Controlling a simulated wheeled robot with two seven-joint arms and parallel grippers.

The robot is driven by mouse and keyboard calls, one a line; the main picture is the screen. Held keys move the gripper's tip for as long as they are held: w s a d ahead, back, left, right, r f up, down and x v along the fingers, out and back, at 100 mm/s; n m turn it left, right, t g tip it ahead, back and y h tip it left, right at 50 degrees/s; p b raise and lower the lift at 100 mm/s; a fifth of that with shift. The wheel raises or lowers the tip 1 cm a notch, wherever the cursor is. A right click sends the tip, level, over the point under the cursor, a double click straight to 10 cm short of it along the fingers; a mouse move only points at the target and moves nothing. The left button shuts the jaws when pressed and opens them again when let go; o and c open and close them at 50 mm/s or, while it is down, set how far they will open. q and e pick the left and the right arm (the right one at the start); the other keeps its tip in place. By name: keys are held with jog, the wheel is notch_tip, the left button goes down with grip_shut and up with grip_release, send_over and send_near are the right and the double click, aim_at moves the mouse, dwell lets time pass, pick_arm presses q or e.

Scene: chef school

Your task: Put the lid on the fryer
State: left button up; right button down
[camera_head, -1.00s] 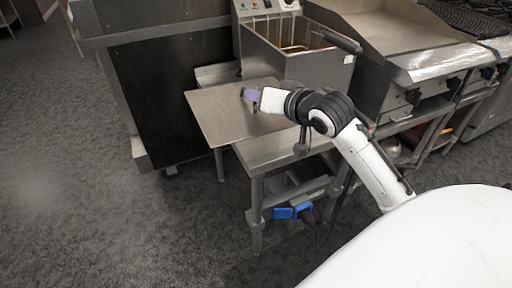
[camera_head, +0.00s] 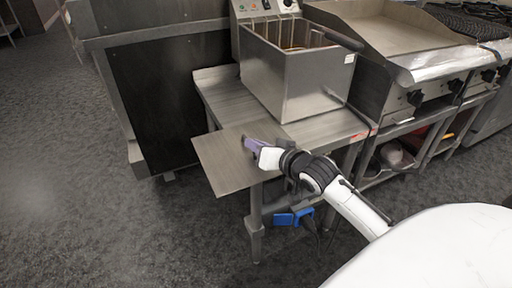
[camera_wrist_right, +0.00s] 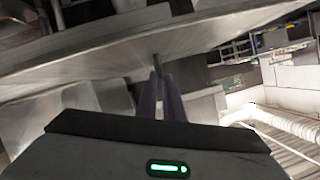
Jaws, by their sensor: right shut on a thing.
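The fryer (camera_head: 312,82) is a steel box with an open top on a metal table; a basket with a dark handle sits in it. The lid (camera_head: 222,166) is a flat steel plate, out in front of the fryer and lower than its rim, past the table's front left corner. My right gripper (camera_head: 250,145), with purple fingers, is shut on the lid. In the right wrist view the fingers (camera_wrist_right: 160,98) close around a thin handle under the broad plate (camera_wrist_right: 120,50). The left gripper is not in view.
The fryer's table (camera_head: 225,97) has bare top left of and in front of the fryer. A dark-sided counter (camera_head: 150,90) stands at left, and a griddle (camera_head: 385,35) at right. A blue plug (camera_head: 293,218) hangs below the table. Open floor lies at left.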

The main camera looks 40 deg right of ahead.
jog(key=c, duration=1.9)
grip_release()
